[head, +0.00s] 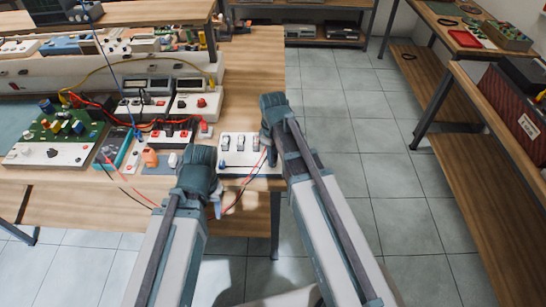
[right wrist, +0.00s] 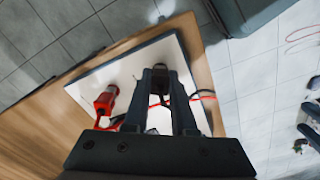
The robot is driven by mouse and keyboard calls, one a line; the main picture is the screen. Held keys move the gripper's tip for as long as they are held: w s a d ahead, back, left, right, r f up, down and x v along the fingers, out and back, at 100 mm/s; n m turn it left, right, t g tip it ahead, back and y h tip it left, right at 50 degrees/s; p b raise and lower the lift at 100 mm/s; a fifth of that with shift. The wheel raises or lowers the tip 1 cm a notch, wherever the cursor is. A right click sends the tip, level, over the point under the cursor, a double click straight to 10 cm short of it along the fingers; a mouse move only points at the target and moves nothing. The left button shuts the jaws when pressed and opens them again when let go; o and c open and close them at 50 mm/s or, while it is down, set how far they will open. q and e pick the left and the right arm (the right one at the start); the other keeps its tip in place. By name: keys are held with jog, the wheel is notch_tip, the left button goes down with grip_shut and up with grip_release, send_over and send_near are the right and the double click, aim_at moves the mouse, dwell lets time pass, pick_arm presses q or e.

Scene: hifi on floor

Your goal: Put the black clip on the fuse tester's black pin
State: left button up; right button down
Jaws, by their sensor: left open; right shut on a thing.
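A white board (head: 232,160) with several small upright parts, apparently the fuse tester, lies near the table's right end. In the right wrist view, a white panel (right wrist: 85,88) lies under my right gripper (right wrist: 168,78). The right gripper is shut on a small dark thing between its fingers, apparently the black clip, mostly hidden; black and red leads run beside it. A red clip (right wrist: 106,99) is on the panel, left of the fingers. My left gripper (head: 216,203) is open near the table's front edge. I cannot make out the black pin.
Boxes with red knobs (head: 195,105), a green circuit board (head: 65,128) and an orange part (head: 150,157) crowd the table to the left. Loose red and black leads hang over its front edge. Tiled floor (head: 340,130) is clear to the right.

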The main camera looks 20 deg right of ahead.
jog(key=c, duration=0.7)
grip_release()
jog(key=shift+o, duration=0.2)
jog(key=shift+r, duration=0.15)
notch_tip(320, 180, up, 14)
jog(key=p, duration=1.4)
jog(key=shift+f, duration=0.25)
jog(key=s+a+f+m+h+b, duration=0.1)
jog(key=s+a+m, duration=0.4)
jog(key=s+a, duration=0.5)
jog(key=s+f+b, duration=0.1)
jog(key=s, duration=0.3)
jog(key=shift+s+a, duration=0.15)
jog(key=shift+a, duration=0.1)
